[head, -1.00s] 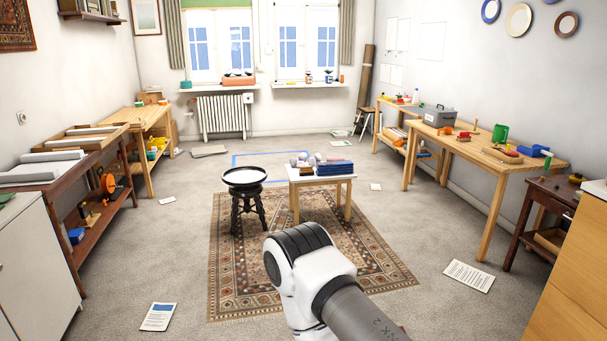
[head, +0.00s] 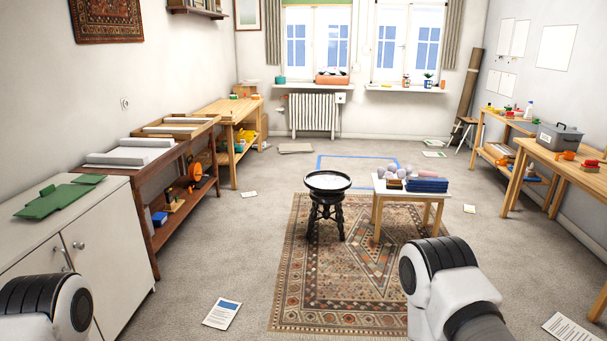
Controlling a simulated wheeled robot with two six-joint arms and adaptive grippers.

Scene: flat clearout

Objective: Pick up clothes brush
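I cannot make out a clothes brush for certain. A small brown block-like item (head: 393,184) lies at the front of the low table (head: 408,194); it is too small to tell what it is. A red and brown item (head: 590,166) lies on the long right workbench (head: 565,172) near the picture's right edge, also unclear. In the head view only links of my two arms show, at the bottom left and the lower right. Neither gripper is in view, so what they hold cannot be seen.
A black stool (head: 328,190) stands left of the low table, on a patterned rug (head: 300,290). A white cabinet (head: 110,240) with green cloth (head: 58,199) is close on the left. Paper sheets (head: 222,313) lie on the floor. Carpet between the cabinet and rug is mostly clear.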

